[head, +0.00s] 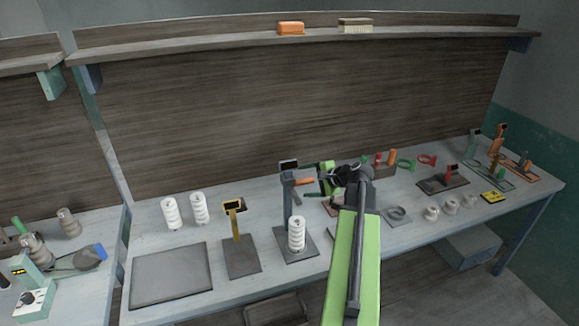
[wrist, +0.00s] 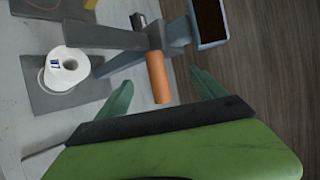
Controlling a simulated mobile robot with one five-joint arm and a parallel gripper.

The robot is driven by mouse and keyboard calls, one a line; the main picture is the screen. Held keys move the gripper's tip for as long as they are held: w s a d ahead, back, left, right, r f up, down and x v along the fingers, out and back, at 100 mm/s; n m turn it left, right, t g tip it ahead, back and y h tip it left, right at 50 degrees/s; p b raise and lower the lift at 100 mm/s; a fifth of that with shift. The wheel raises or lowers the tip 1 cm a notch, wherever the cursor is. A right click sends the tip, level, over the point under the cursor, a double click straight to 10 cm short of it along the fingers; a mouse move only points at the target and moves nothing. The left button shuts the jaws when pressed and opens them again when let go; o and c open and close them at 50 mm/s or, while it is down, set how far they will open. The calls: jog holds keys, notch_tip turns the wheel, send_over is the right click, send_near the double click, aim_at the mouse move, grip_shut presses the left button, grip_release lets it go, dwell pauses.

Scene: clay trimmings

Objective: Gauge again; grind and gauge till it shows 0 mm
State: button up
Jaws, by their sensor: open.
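The gauge (head: 286,206) is a blue-grey stand with a flat base, a small dark screen (head: 289,165) and an orange handle (head: 304,181). A white ribbed insulator (head: 297,234) stands upright on its base; its top (wrist: 68,68) shows in the wrist view. The screen (wrist: 209,20) faces partly into the wrist view, and I cannot read any number on it. My gripper (head: 316,180) is open, with its green fingers beside the handle. In the wrist view the orange handle (wrist: 158,77) lies between the fingers (wrist: 160,93), with gaps on both sides.
A yellow-posted stand (head: 234,222) and a dark mat (head: 171,274) are left of the gauge. Two white insulators (head: 199,208) stand behind the mat. Small pale rings (head: 450,207), a yellow block (head: 493,197) and several stands are at the right. A shelf (head: 220,38) runs above.

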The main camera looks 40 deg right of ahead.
jog(key=p+v, duration=0.4)
jog(key=v, duration=0.3)
jog(key=shift+r, duration=0.25)
jog(key=shift+s, duration=0.4)
